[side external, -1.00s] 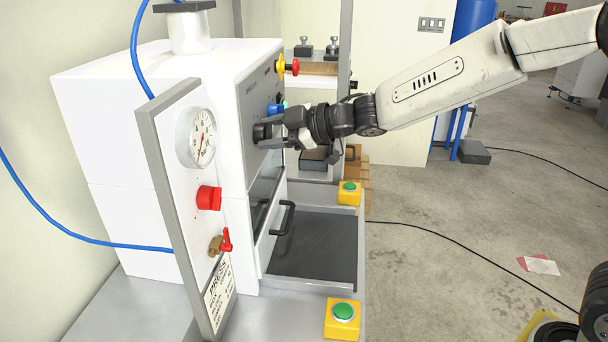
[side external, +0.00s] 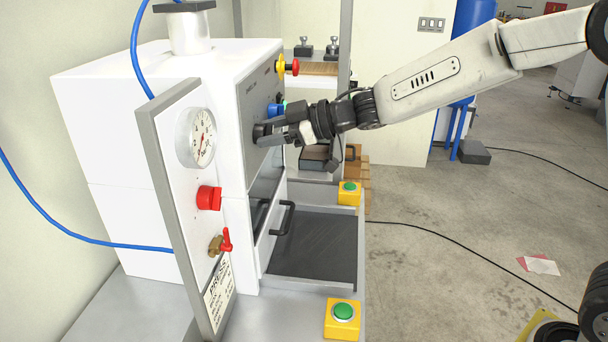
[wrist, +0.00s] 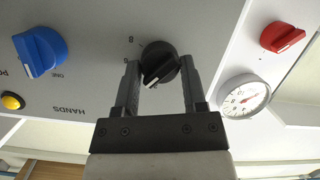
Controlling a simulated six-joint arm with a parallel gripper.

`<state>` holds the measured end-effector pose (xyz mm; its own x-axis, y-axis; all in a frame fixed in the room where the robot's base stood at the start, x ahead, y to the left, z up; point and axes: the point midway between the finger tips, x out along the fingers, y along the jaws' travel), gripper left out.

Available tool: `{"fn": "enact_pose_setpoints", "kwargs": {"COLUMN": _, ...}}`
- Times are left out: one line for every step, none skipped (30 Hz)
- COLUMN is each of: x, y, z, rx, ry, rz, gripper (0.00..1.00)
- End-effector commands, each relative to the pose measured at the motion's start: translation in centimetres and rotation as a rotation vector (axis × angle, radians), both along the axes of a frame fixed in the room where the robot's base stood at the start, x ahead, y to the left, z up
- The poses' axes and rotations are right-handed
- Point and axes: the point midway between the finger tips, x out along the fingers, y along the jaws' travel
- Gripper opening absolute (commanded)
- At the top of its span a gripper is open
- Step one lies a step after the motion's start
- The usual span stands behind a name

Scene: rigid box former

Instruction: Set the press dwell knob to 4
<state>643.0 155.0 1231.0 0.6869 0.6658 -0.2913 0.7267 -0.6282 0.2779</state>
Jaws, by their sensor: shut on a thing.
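The press dwell knob (wrist: 160,63) is round and black with a white pointer line, on the grey panel. In the wrist view its pointer slants to the lower left, towards a mark partly hidden at the knob's lower edge. The numbers 8 and 6 show to its left. My gripper (wrist: 160,66) has one finger on each side of the knob and is shut on it. In the side view my gripper (side external: 274,134) reaches the knob (side external: 260,131) from the right, and its fingers partly cover it.
A blue selector (wrist: 40,52) and a yellow button (wrist: 12,102) sit left of the knob in the wrist view. The pressure gauge (side external: 197,137) and red knob (side external: 209,198) are on the side panel. An open drawer (side external: 312,274) lies below my gripper.

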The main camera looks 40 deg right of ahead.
Motion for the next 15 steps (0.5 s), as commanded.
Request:
{"fn": "enact_pose_setpoints", "kwargs": {"x": 0.04, "y": -0.11, "z": -0.09, "rx": -0.002, "ry": 0.001, "rz": -0.003, "gripper": 0.0}}
{"fn": "enact_pose_setpoints", "kwargs": {"x": 0.03, "y": -0.1, "z": -0.1, "rx": -0.002, "ry": 0.001, "rz": -0.003, "gripper": 0.0}}
{"fn": "enact_pose_setpoints", "kwargs": {"x": 0.03, "y": -0.11, "z": -0.11, "rx": -0.002, "ry": 0.001, "rz": -0.003, "gripper": 0.0}}
{"fn": "enact_pose_setpoints", "kwargs": {"x": 0.03, "y": -0.11, "z": -0.11, "rx": -0.002, "ry": 0.001, "rz": -0.003, "gripper": 0.6}}
{"fn": "enact_pose_setpoints", "kwargs": {"x": 0.03, "y": -0.11, "z": -0.11, "rx": -0.002, "ry": 0.001, "rz": -0.003, "gripper": 0.7}}
{"fn": "enact_pose_setpoints", "kwargs": {"x": 0.02, "y": -0.1, "z": -0.1, "rx": -0.002, "ry": 0.001, "rz": -0.003, "gripper": 0.82}}
{"fn": "enact_pose_setpoints", "kwargs": {"x": 0.02, "y": -0.09, "z": -0.09, "rx": -0.002, "ry": 0.001, "rz": -0.003, "gripper": 0.89}}
{"fn": "enact_pose_setpoints", "kwargs": {"x": 0.02, "y": -0.08, "z": -0.09, "rx": -0.003, "ry": 0.0, "rz": -0.002, "gripper": 0.89}}
{"fn": "enact_pose_setpoints", "kwargs": {"x": 0.02, "y": -0.07, "z": -0.08, "rx": -0.002, "ry": 0.0, "rz": -0.001, "gripper": 0.89}}
{"fn": "enact_pose_setpoints", "kwargs": {"x": 0.01, "y": -0.06, "z": -0.07, "rx": -0.002, "ry": 0.0, "rz": -0.001, "gripper": 0.89}}
{"fn": "enact_pose_setpoints", "kwargs": {"x": 0.01, "y": -0.05, "z": -0.06, "rx": -0.002, "ry": 0.0, "rz": -0.001, "gripper": 0.89}}
{"fn": "enact_pose_setpoints", "kwargs": {"x": 0.0, "y": -0.04, "z": -0.06, "rx": -0.002, "ry": 0.0, "rz": -0.001, "gripper": 0.89}}
{"fn": "enact_pose_setpoints", "kwargs": {"x": 0.0, "y": -0.04, "z": -0.06, "rx": -0.002, "ry": 0.0, "rz": -0.001, "gripper": 0.89}}
{"fn": "enact_pose_setpoints", "kwargs": {"x": 0.01, "y": -0.03, "z": -0.05, "rx": -0.001, "ry": 0.0, "rz": -0.001, "gripper": 0.89}}
{"fn": "enact_pose_setpoints", "kwargs": {"x": -0.01, "y": -0.03, "z": -0.04, "rx": -0.001, "ry": 0.0, "rz": -0.001, "gripper": 0.89}}
